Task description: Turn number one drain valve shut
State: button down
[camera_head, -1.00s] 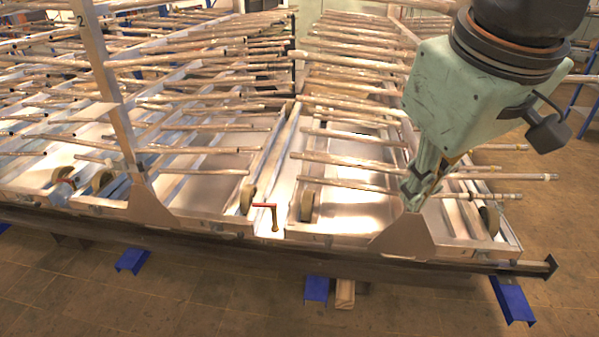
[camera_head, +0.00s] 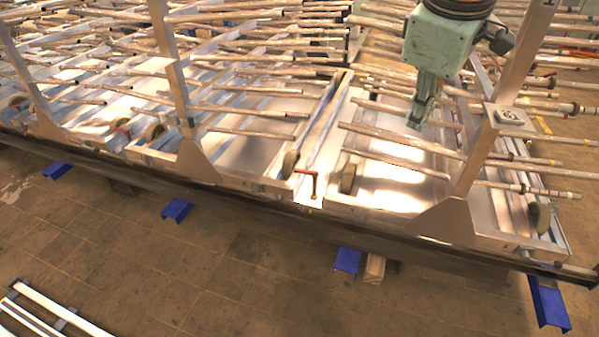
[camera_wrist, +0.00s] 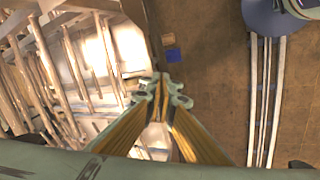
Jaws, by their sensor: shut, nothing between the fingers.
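A small valve with a red lever handle (camera_head: 306,174) and a brass-coloured stem (camera_head: 315,187) stands at the front edge of the metal frame, between two wheels. Its lever points left in the head view. A second, smaller red handle (camera_head: 121,128) shows farther left on the same frame. I cannot read which is number one. My gripper (camera_head: 416,122) is above the rack of tubes, up and to the right of the nearer valve and apart from it. It is shut and empty. In the wrist view the closed fingertips (camera_wrist: 162,92) point toward the frame's edge; no valve is clear there.
Upright metal posts (camera_head: 490,150) rise from the front beam, one close right of my gripper. Long tubes (camera_head: 400,150) fill the rack below it. Blue feet (camera_head: 348,260) stick out at floor level. The brown floor (camera_head: 220,270) is mostly open. White bars (camera_head: 50,310) lie at lower left.

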aim_at(306, 172)
jog(key=w+a+f+n, duration=0.4)
jog(key=w+f, duration=0.2)
jog(key=w, duration=0.3)
jog(key=w+a+f+n, duration=0.4)
jog(key=w+f, duration=0.2)
jog(key=w, duration=0.3)
jog(key=w+a+f+n, duration=0.4)
jog(key=w+f, duration=0.1)
jog(key=w, duration=0.4)
jog(key=w+a+f+n, duration=0.3)
jog(key=w+a+f, duration=0.1)
jog(key=f, duration=0.6)
jog(key=w+a+f+n, duration=0.4)
jog(key=a+f, duration=0.2)
jog(key=f, duration=0.3)
jog(key=w+a+f+n, duration=0.3)
jog(key=a+f, duration=0.3)
jog(key=f, duration=0.4)
jog(key=shift+w+f+n+t+y, duration=0.3)
jog(key=shift+w+n, duration=0.1)
jog(key=shift+n, duration=0.3)
jog(key=shift+a+f, duration=0.1)
jog(key=w+d+f+b, duration=0.1)
jog(key=w+f, duration=0.6)
jog(key=f, duration=0.2)
jog(key=shift+w, duration=0.3)
